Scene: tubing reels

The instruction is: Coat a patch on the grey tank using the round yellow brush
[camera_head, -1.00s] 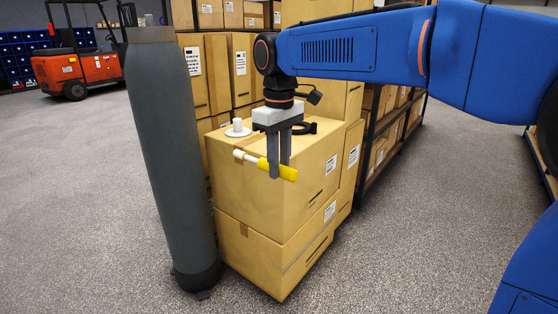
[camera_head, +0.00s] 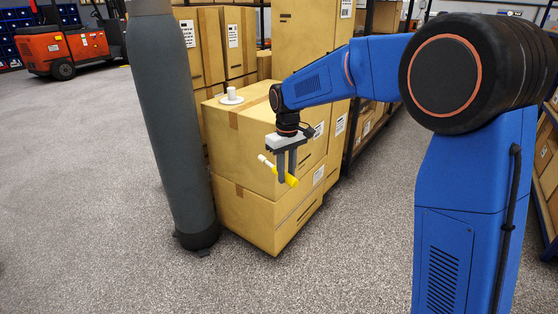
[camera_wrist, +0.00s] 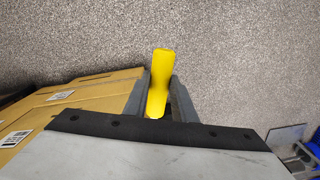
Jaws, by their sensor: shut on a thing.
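The grey tank (camera_head: 172,120) stands upright on the floor in the head view, left of the cartons. My gripper (camera_head: 286,181) is shut on the yellow handle of the round brush (camera_head: 292,181), in front of the stacked cartons. The brush's pale head end (camera_head: 264,159) points left and up towards the tank, with a clear gap between them in the picture. In the wrist view the yellow handle (camera_wrist: 159,75) sits between the two fingers of my gripper (camera_wrist: 159,88); the brush head is hidden there. No coated patch shows on the visible tank side.
Stacked cartons (camera_head: 240,210) stand right beside the tank, with a white flanged piece (camera_head: 232,95) on top. More cartons and shelving stand behind. A red forklift (camera_head: 62,48) is parked at the back left. Floor is open left and in front.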

